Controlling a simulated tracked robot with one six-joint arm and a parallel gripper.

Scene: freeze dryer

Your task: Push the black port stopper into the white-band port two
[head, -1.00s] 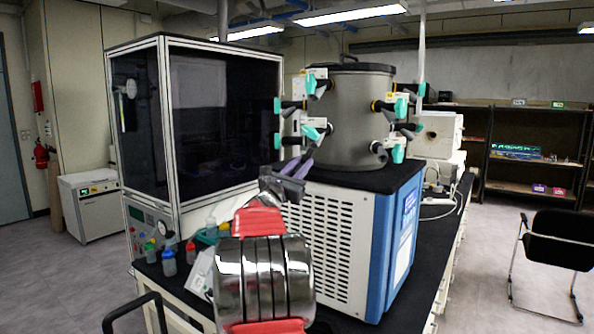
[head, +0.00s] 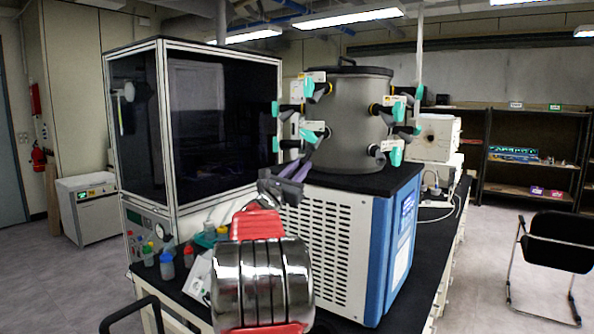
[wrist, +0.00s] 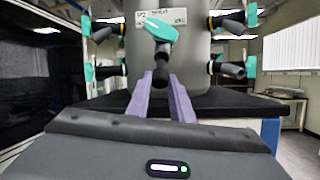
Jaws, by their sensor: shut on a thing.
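The grey freeze-dryer drum (head: 345,125) carries several ports with teal-handled valves. In the wrist view, a port labelled P2 (wrist: 160,50) with a teal handle (wrist: 161,28) is straight ahead, under a white label (wrist: 160,16). I cannot make out a white band on it. My gripper (head: 300,170) is in front of the drum's lower left side. In the wrist view, its two purple fingers (wrist: 160,90) are shut on a small dark piece, seemingly the black port stopper (wrist: 160,82). It lines up below the port's dark tube; I cannot tell whether they touch.
The drum stands on a black-topped white and blue cabinet (head: 335,240). A dark glass-fronted enclosure (head: 220,120) is close on the left. Small bottles (head: 167,265) stand on the bench at lower left. Other valves (wrist: 235,70) flank the port.

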